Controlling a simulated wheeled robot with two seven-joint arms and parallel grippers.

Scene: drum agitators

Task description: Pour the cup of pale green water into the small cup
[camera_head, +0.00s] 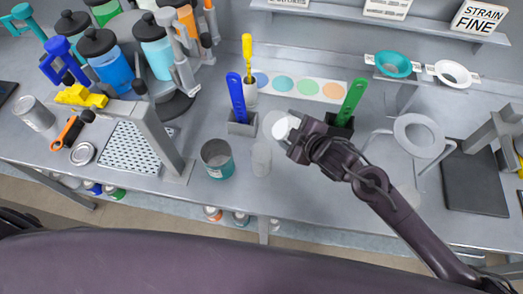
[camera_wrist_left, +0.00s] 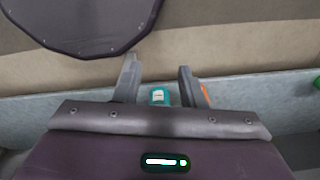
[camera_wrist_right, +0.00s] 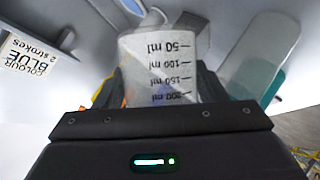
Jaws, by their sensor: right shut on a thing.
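My right gripper (camera_head: 291,138) is shut on a translucent cup (camera_head: 277,123) above the bench, right of the blue-handled holder. In the right wrist view this cup (camera_wrist_right: 160,65) is frosted, with black ml marks, between the fingers. I cannot make out water in it. Another small clear cup (camera_head: 261,158) stands on the bench, left of and nearer than the held one. In the right wrist view a pale greenish translucent shape (camera_wrist_right: 262,58) shows at right; I cannot tell which thing it is. My left gripper (camera_wrist_left: 157,85) is open and empty, away from the bench top.
A grey can with a teal label (camera_head: 217,158) stands left of the small cup. Blue (camera_head: 237,98) and green (camera_head: 352,99) handles stand in holders behind. A ring stand (camera_head: 419,133) is at right. A perforated tray (camera_head: 128,148) and coloured jars fill the left.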

